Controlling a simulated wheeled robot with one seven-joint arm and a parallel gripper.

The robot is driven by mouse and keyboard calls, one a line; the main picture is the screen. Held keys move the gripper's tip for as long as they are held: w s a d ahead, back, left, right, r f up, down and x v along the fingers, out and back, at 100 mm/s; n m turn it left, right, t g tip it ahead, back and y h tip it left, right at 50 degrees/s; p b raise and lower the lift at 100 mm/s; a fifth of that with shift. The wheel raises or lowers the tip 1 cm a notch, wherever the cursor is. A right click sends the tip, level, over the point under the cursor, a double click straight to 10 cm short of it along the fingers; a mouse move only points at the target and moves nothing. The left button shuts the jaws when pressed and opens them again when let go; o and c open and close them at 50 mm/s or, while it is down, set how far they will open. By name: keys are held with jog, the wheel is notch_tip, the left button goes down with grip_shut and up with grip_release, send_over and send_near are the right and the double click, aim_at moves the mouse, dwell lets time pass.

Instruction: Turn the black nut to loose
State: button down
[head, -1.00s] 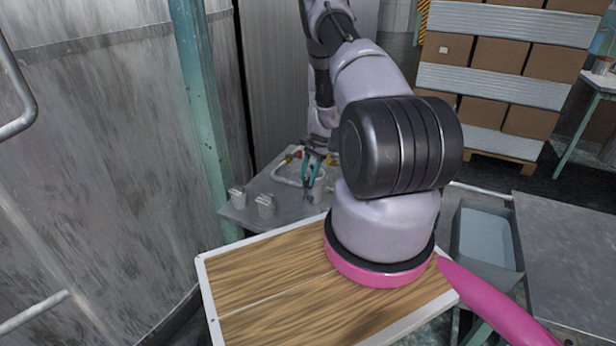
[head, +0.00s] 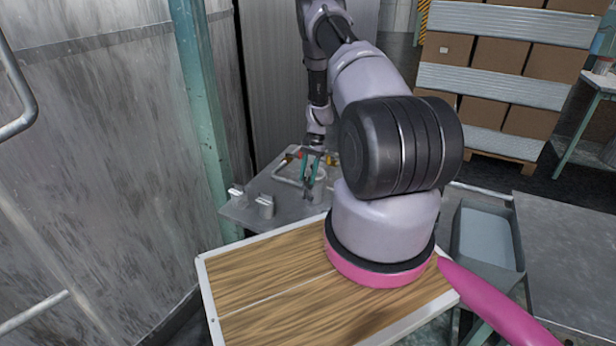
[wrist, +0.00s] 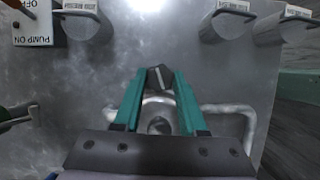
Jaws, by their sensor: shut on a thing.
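The black nut (wrist: 160,78) is a small dark piece between my fingertips in the wrist view. A pale line crosses its face. My gripper (wrist: 161,72) has teal fingers and is shut on the nut, one finger on each side. In the head view my gripper (head: 308,184) is low over the grey metal bench, beside the tubing, and the nut is too small to make out. A pale tube (wrist: 246,122) bends around behind the fingers in the wrist view. A second dark round part (wrist: 159,126) shows between the finger bases.
A white switch panel (wrist: 34,22) marked PUMP ON and OFF is at upper left in the wrist view. Labelled grey cylinders (wrist: 232,22) line the top edge. In the head view, two small blocks (head: 265,206) stand on the bench's near left, before a wooden board (head: 265,285).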

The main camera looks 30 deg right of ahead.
jog(key=shift+n+g, duration=0.3)
jog(key=shift+n, duration=0.7)
jog(key=c, duration=0.7)
grip_release()
jog(key=shift+c, duration=0.2)
jog(key=shift+h, duration=0.3)
jog(key=v, duration=1.1)
jog(key=shift+f, duration=0.1)
